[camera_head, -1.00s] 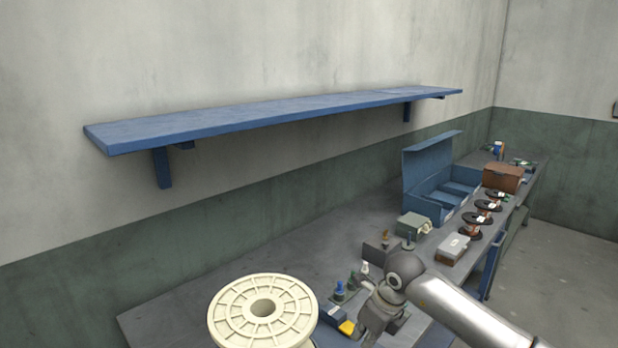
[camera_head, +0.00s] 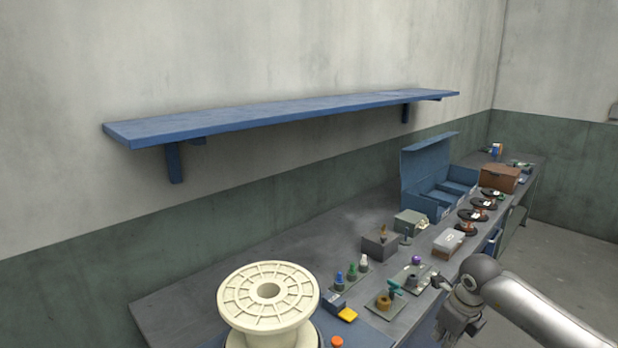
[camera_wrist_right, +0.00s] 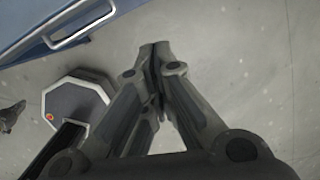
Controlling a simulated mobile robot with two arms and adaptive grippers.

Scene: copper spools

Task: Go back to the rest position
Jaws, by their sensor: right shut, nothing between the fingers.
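My right gripper (camera_head: 452,326) hangs at the front edge of the bench, at the lower right of the head view. It is apart from the things on the bench. In the right wrist view my right gripper (camera_wrist_right: 160,48) is shut with nothing between its fingers, above the grey floor. My left gripper is in neither view. A large cream spool (camera_head: 268,292) stands at the lower left of the bench. Several small copper spools (camera_head: 472,215) stand in a row along the right side of the bench.
A blue open box (camera_head: 425,165) and a brown box (camera_head: 500,178) stand farther back. Small coloured pieces (camera_head: 352,272) and a grey box (camera_head: 380,244) sit mid-bench. A blue shelf (camera_head: 280,115) hangs on the wall. The floor (camera_head: 560,265) right of the bench is clear.

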